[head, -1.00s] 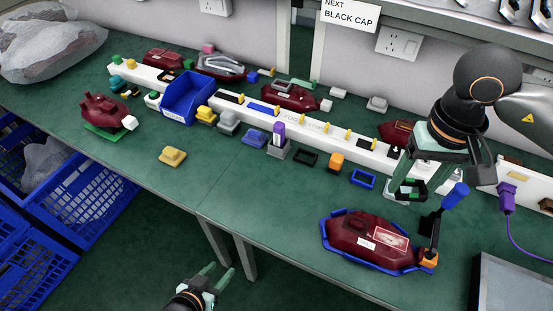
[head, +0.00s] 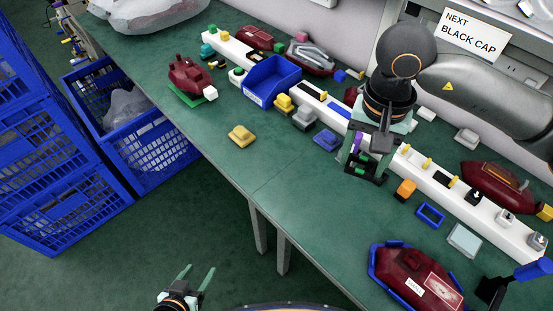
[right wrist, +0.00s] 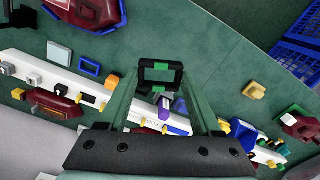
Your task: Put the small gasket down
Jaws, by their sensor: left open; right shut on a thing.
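The small gasket is a black rectangular ring (right wrist: 160,61). In the head view it shows at the tips (head: 366,179) of my right gripper (head: 364,166). The right wrist view shows it held between the two green-padded fingers of that gripper (right wrist: 160,76). It is over the table, left of the orange cap (head: 404,189) and near a purple piece (right wrist: 179,105). I cannot tell whether it touches the table. My left gripper (head: 196,275) is open and empty, off the table's front edge.
A blue gasket (head: 430,214) and a pale square pad (head: 464,240) lie to the right. The white rail (head: 418,166) with yellow pegs runs behind. A dark red lamp sits in a blue tray (head: 379,277) at front right. The table front (head: 300,205) is bare.

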